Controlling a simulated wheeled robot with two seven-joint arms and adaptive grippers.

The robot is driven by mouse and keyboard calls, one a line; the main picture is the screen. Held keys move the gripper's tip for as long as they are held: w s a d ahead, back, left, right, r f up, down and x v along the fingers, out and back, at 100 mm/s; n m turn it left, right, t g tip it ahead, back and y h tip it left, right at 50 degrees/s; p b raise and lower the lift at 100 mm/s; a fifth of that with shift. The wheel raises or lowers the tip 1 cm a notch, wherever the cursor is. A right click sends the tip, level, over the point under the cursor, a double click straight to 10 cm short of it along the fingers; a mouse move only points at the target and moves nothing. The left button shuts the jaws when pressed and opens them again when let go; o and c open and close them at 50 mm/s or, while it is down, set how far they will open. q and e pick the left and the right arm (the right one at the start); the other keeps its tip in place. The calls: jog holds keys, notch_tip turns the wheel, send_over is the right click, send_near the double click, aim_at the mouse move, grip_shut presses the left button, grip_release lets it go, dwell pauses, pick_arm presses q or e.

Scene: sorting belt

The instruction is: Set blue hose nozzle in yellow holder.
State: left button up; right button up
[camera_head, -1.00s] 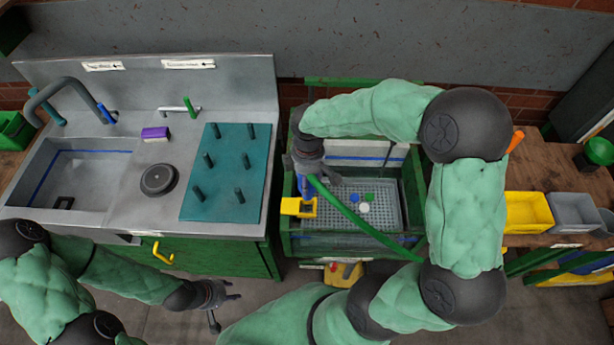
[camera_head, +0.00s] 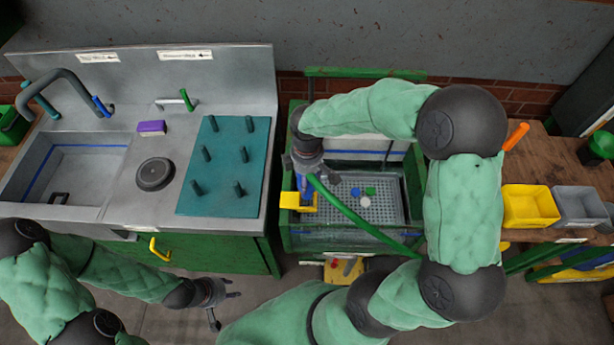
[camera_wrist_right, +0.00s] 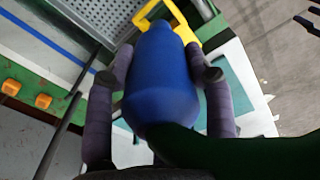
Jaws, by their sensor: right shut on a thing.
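The blue hose nozzle (camera_wrist_right: 162,75) is between the two fingers of my right gripper (camera_wrist_right: 160,85), which is shut on it. A green hose (camera_head: 355,217) trails from it toward the lower right. In the head view only a little blue shows under my right gripper (camera_head: 307,182). The yellow holder (camera_head: 290,200) is on the left rim of the green-framed wash tub. In the right wrist view the holder (camera_wrist_right: 190,30) shows just beyond the nozzle's far end, partly hidden by it; I cannot tell if they touch. My left gripper (camera_head: 228,291) is open and empty before the cabinet.
The wash tub (camera_head: 410,190) holds a grated tray with blue, green and white round pieces. A sink counter with a teal peg board (camera_head: 222,165) stands left. Yellow (camera_head: 530,205) and grey bins (camera_head: 578,208) sit on the right bench.

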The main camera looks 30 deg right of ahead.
jog(key=shift+f, duration=0.1)
dwell(0.4)
jog(key=shift+f+b, duration=1.2)
jog(key=shift+f, duration=0.5)
jog(key=shift+f, duration=0.15)
jog(key=shift+f+b, duration=0.95)
jog(key=shift+f, duration=0.25)
jog(key=shift+f+b, duration=0.5)
jog(key=shift+f, duration=0.2)
jog(key=shift+f+b, duration=0.35)
jog(key=shift+f, duration=0.2)
